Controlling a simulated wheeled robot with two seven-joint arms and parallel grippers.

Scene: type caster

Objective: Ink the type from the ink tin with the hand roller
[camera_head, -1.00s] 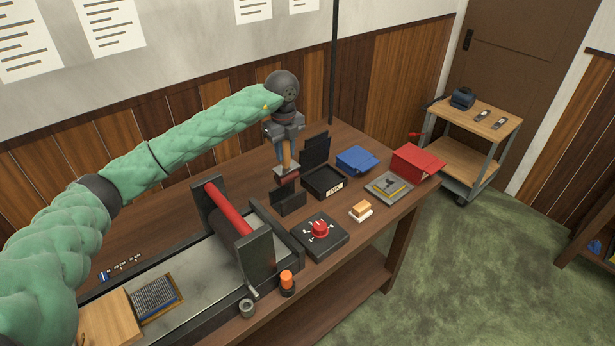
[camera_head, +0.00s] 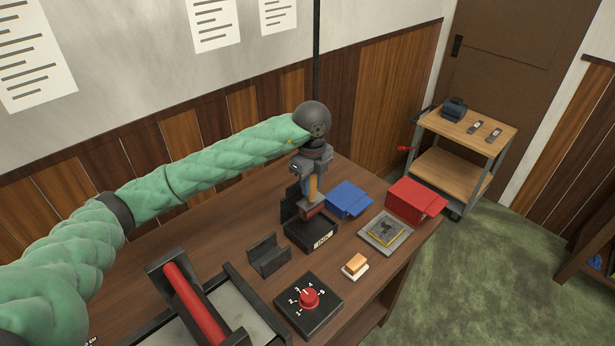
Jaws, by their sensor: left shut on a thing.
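My left gripper (camera_head: 311,173) is shut on the hand roller (camera_head: 313,189), gripping its wooden handle. The roller hangs upright, with its dark red roller end low over the open black ink tin (camera_head: 318,240). Whether it touches the ink cannot be told, as the roller and gripper hide much of the tin's inside. The tin's lid (camera_head: 289,203) stands up behind it, partly hidden. The type is not in view. My right gripper is not in view.
An empty black holder (camera_head: 268,257) stands left of the tin. The press with red roller (camera_head: 194,303) is front left.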

